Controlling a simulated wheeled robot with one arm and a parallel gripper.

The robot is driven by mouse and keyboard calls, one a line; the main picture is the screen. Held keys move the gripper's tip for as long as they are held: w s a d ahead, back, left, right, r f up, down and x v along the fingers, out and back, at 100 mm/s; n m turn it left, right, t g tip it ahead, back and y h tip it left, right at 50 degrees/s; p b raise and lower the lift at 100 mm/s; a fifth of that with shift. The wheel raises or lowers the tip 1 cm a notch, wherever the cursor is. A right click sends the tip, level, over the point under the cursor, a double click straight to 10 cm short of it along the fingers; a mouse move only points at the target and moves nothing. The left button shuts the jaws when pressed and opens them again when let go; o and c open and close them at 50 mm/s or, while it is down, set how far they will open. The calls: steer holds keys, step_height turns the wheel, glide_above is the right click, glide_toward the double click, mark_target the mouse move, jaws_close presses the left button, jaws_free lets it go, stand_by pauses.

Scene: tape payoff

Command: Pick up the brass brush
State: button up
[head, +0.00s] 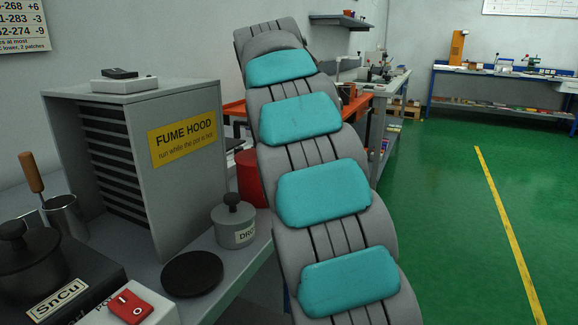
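I cannot make out a brass brush for certain. A tool with a brown wooden handle (29,172) leans in a metal cup (66,218) at the left. Its lower end is hidden, so I cannot tell whether it is the brush. My gripper is not in view. A large grey segmented body with teal pads fills the middle of the head view and hides part of the bench behind it.
The grey fume hood (186,190) stands on the bench, near a dark pot (30,262), a red switch (130,307), a black disc (192,273) and a lidded grey pot (233,222). Green floor (450,240) is open at right. A blue-framed bench (500,75) stands far back.

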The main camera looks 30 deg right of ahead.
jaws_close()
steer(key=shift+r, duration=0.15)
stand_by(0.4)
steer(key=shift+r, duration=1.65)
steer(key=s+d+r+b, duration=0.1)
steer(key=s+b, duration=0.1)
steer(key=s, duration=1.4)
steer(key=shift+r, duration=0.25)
